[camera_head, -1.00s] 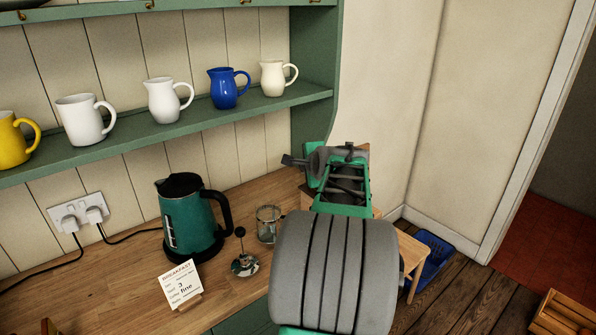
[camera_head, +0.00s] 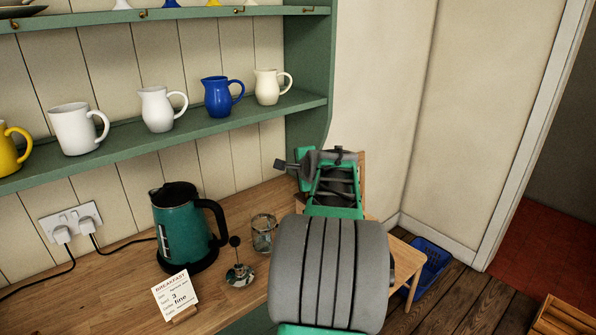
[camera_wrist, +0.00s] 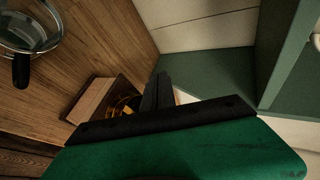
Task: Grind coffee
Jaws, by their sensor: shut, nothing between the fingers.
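A wooden box (camera_wrist: 92,99) with a dark inside and a brass-coloured ring, apparently the coffee grinder, stands on the counter in the wrist view. My gripper (camera_wrist: 163,84) is shut and empty, with its black fingers close beside the box; I cannot tell whether they touch. The fingers partly cover the box, and my arm hides most of that spot in the head view. A glass beaker (camera_head: 264,236) stands on the counter left of my arm; a glass vessel also shows in the wrist view (camera_wrist: 30,30). A plunger (camera_head: 239,272) stands before it. A card (camera_head: 176,292) reads "BREAKFAST", "3" and "fine".
A green kettle (camera_head: 183,232) stands left of the beaker, near a socket (camera_head: 71,220) with cords. Jugs and mugs line the green shelf (camera_head: 120,150) above. A small wooden table (camera_head: 406,262) and blue crate (camera_head: 430,258) are at right. Another wooden crate (camera_head: 562,318) is at lower right.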

